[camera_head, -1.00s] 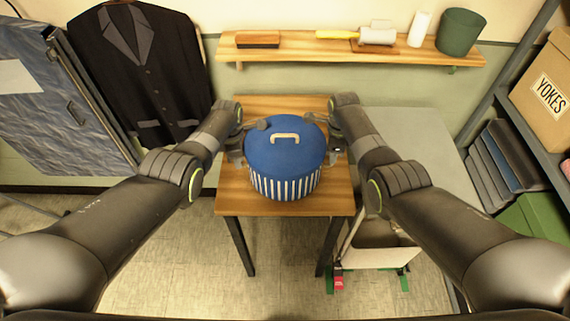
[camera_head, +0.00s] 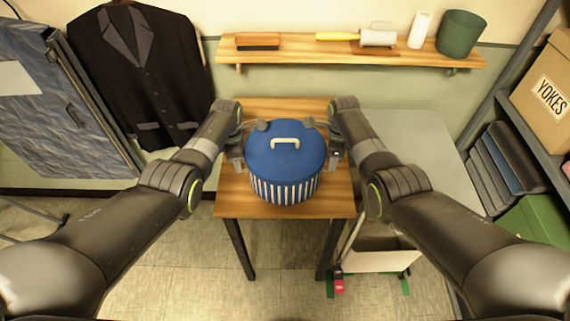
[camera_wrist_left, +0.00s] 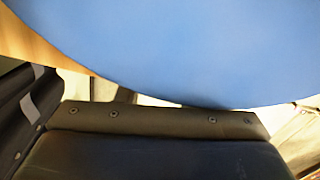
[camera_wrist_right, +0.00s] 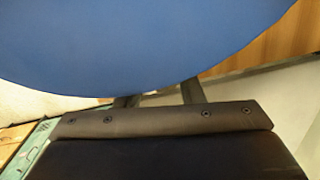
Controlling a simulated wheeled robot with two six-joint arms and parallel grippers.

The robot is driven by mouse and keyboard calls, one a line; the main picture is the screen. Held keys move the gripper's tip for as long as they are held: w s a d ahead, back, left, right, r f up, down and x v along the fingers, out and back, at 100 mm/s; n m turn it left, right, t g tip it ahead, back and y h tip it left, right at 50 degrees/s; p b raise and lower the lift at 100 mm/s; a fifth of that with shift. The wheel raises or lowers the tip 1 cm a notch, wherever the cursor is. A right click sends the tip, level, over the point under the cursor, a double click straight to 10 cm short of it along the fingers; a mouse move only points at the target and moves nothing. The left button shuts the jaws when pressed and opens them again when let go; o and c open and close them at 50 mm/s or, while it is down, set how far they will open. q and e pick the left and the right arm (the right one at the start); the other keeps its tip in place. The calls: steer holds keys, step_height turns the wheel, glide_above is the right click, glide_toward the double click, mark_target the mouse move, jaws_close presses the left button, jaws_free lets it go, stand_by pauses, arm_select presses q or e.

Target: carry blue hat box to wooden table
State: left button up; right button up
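The blue hat box (camera_head: 286,166) has a blue lid with a tan handle and white-striped sides. In the head view it is upright over the front half of the wooden table (camera_head: 232,203). I cannot tell whether its base touches the top. My left gripper (camera_head: 238,157) is at its left side and my right gripper (camera_head: 335,156) at its right side, with the box between them. The lid fills the upper part of the left wrist view (camera_wrist_left: 180,50) and right wrist view (camera_wrist_right: 140,45). My fingertips are hidden, so finger opening is unclear.
A wall shelf (camera_head: 300,53) with a brush, roller and green pot is behind the table. A dark jacket (camera_head: 148,75) hangs at left. A grey surface (camera_head: 425,150) adjoins the table's right side.

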arm_select(q)
step_height(320, 180, up, 10)
steer(key=shift+s+r, duration=0.1)
steer(key=shift+r, duration=0.15)
arm_select(e)
steer(key=shift+r, duration=0.1)
step_height(320, 180, up, 12)
stand_by(0.7)
arm_select(q)
steer(key=shift+r, duration=0.1)
steer(key=shift+c, duration=0.4)
